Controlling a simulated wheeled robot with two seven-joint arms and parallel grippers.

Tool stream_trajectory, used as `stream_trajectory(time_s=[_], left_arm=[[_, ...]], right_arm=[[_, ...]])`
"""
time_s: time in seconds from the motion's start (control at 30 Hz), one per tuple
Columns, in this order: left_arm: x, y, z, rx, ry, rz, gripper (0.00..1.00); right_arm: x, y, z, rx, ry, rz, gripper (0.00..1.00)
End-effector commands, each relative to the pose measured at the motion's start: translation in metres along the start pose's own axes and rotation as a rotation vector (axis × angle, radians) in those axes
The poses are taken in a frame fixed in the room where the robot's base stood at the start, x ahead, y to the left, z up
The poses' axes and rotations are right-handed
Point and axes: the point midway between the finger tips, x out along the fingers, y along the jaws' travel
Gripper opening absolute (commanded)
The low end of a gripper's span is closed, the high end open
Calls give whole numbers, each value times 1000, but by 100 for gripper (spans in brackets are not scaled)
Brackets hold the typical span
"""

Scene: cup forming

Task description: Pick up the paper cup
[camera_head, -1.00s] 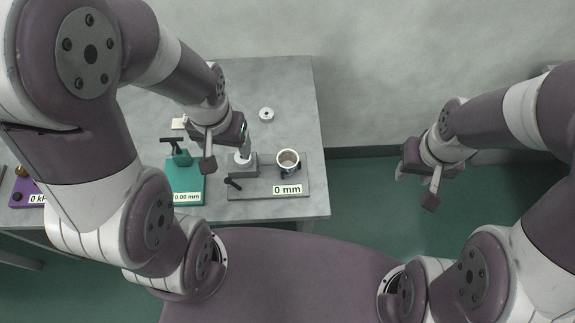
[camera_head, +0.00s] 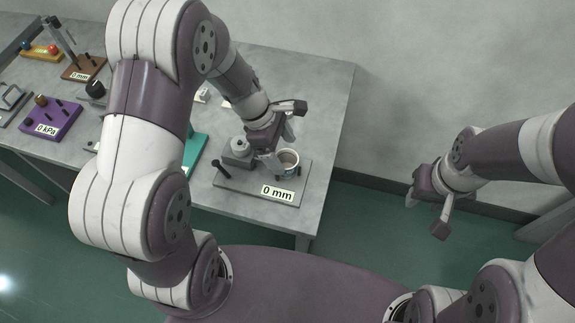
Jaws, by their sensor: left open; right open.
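The paper cup (camera_head: 287,158) is white with a brownish inside. It stands upright on a grey plate (camera_head: 240,184) with a "0 mm" label, near the right end of the table. My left gripper (camera_head: 281,146) is open right beside the cup, and its fingers overlap the cup's left and upper side in the picture. I cannot tell whether they touch it. My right gripper (camera_head: 425,215) is open and empty, out over the floor to the right of the table.
The grey plate also bears a small post with a black handle (camera_head: 222,168) left of the cup. A green device (camera_head: 194,150) is partly behind my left arm. A purple "0 kPa" device (camera_head: 52,118) and other fixtures stand further left. The table's right end (camera_head: 335,110) is bare.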

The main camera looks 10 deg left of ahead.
Motion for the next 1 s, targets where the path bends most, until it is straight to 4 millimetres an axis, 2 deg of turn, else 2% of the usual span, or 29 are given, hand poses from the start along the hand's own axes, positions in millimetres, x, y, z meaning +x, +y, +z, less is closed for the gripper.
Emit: stream_trajectory(time_s=[0.37, 0.63, 0.8, 1.0], left_arm=[[58, 1, -5, 2, 2, -1, 85], [62, 1, -4, 3, 3, 0, 85], [62, 1, -4, 3, 3, 0, 32], [62, 1, -4, 3, 3, 0, 32]], right_arm=[[7, 0, 1, 0, 0, 0, 43], [7, 0, 1, 0, 0, 0, 43], [7, 0, 1, 0, 0, 0, 43], [7, 0, 1, 0, 0, 0, 43]])
